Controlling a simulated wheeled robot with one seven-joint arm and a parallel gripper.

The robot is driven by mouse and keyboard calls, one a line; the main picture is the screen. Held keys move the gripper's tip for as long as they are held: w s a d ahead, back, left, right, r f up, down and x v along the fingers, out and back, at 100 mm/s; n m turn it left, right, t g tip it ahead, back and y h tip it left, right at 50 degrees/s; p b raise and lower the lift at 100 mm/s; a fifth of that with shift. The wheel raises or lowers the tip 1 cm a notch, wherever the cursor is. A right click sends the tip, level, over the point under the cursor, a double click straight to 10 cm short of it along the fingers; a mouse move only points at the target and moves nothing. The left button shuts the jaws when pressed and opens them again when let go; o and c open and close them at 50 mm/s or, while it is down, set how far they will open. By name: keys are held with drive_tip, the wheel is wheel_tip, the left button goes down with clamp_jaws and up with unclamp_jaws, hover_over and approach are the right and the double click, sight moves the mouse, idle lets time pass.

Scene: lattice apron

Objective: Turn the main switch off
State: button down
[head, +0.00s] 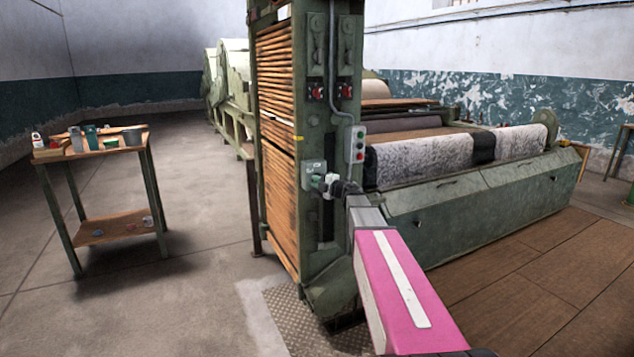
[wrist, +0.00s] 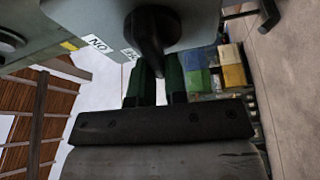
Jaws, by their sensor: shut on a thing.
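The main switch is a grey-green box (head: 312,170) on the front post of the green machine. In the wrist view its face fills the top, with a black handle (wrist: 152,38) and white labels, one reading "NO". My gripper (wrist: 155,85) has its two dark green fingers on either side of the handle's lower end, shut on it. In the head view my gripper (head: 331,184) is at the box's lower right, and it hides the handle there. The handle's exact setting cannot be read.
A push-button box (head: 358,144) with a conduit is just above right of my gripper. Red-and-black switches (head: 317,90) sit higher on the post. Wooden slats (head: 277,120) flank it. A small table (head: 100,150) with containers stands left, with open floor between.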

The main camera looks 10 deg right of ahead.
drive_tip(key=shift+s+f+n+g, duration=0.1)
drive_tip(key=shift+n+g, duration=0.2)
drive_tip(key=shift+n, duration=0.3)
drive_tip(key=shift+f, duration=0.1)
drive_tip(key=c, duration=1.1)
unclamp_jaws()
drive_tip(key=shift+c, duration=0.2)
drive_tip(key=v, duration=1)
drive_tip(key=shift+s, duration=0.35)
drive_tip(key=shift+d+h, duration=0.2)
drive_tip(key=shift+h, duration=0.1)
